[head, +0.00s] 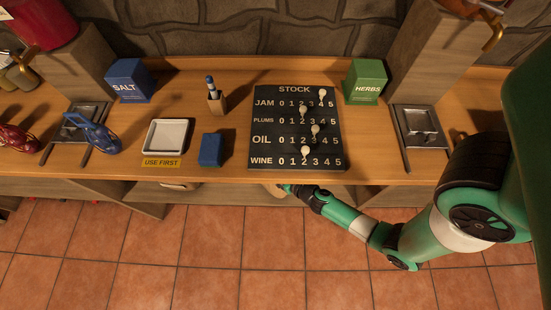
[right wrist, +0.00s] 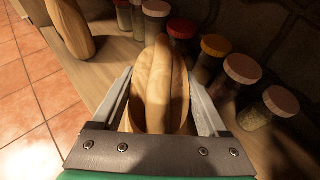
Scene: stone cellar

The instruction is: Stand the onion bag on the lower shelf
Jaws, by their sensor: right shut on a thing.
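My right gripper (right wrist: 163,100) is shut on a tan bag (right wrist: 160,85) with a gathered, ridged top, which I take to be the onion bag; no label shows. The bag is between the two fingers, over a wooden shelf (right wrist: 122,52). Its base is hidden by the gripper, so I cannot tell whether it touches the shelf. In the head view my right gripper (head: 286,188) reaches under the counter's front edge, and a small tan patch of the bag (head: 272,190) shows there. My left gripper is not in view.
Several lidded jars (right wrist: 241,75) stand behind and right of the bag. Another tan bag (right wrist: 68,28) stands at upper left near the shelf edge. The wooden counter (head: 220,105) above carries a stock board (head: 265,125), a salt box (head: 128,82) and a herbs box (head: 366,82).

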